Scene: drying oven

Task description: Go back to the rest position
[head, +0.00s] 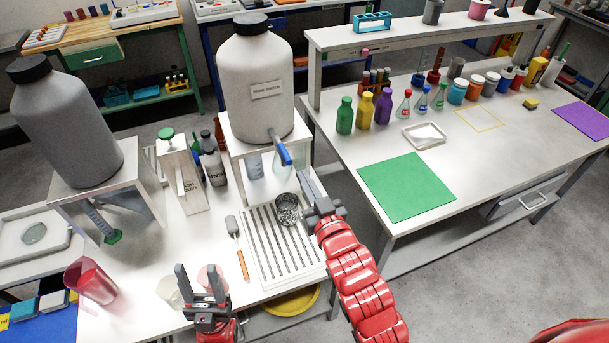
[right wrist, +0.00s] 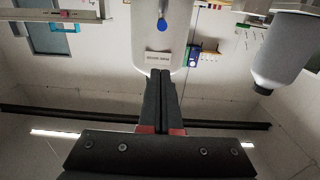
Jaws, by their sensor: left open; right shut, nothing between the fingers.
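My left gripper (head: 200,282) is at the bottom of the head view, fingers up and apart, with nothing between them. It is in front of a pink cup (head: 211,279) and a pale cup (head: 168,290). My right gripper (head: 303,183) reaches up from the bottom, just below the blue tap (head: 285,152) of the big white container (head: 255,75). Its fingers (right wrist: 160,82) are together and empty in the right wrist view. A metal cup (head: 288,210) stands on the slatted rack (head: 268,255), close beside the right gripper.
A grey container (head: 68,125) stands on a stand at left. A red tumbler (head: 91,281) and a wooden-handled tool (head: 240,255) are on the bench. The right table holds a green mat (head: 406,187), a white tray (head: 424,136) and several bottles. Floor shows between bench and table.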

